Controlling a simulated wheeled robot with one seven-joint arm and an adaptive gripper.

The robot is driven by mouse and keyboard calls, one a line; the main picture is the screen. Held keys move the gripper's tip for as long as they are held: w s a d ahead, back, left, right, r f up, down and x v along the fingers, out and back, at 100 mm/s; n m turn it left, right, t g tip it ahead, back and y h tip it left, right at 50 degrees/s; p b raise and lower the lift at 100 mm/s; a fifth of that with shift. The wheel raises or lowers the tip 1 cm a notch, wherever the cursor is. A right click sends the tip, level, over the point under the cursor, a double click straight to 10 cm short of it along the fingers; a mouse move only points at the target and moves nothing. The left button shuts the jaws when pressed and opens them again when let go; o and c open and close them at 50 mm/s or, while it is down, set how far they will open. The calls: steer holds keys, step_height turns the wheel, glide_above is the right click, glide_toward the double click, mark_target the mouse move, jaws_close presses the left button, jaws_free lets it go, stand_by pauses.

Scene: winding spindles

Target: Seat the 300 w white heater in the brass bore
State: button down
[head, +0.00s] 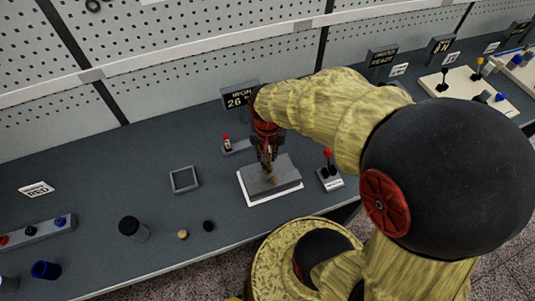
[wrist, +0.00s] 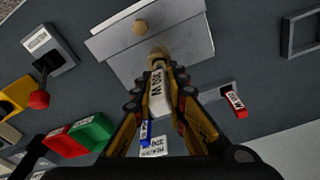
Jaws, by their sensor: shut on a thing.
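My gripper (head: 267,160) is shut on a white heater, whose label reads 300 W in the wrist view (wrist: 157,92). The gripper points down over a grey block (head: 286,178) on a white base. In the wrist view the block (wrist: 185,40) has a round brass feature (wrist: 140,27) on its far part. A second brass ring (wrist: 158,55) shows right at the heater's far end, between the fingertips. I cannot tell whether the heater's tip is inside that ring or just above it. In the head view the fingers hide the heater.
A red heater (head: 227,142) stands in a grey holder behind left of the block. A red-knobbed lever switch (head: 328,160) stands close on the right. A square frame (head: 184,180) and a black cylinder (head: 132,228) are to the left. Bare bench lies between block and frame.

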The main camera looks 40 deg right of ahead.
steer(key=shift+f+b, duration=0.85)
steer(key=shift+f, duration=0.55)
stand_by(1.8)
steer(key=c, duration=1.7)
jaws_free()
steer(key=r, duration=0.8)
steer(key=s+a+r, duration=0.1)
steer(key=r, duration=0.3)
steer(key=shift+s, duration=0.1)
steer(key=shift+n, duration=0.3)
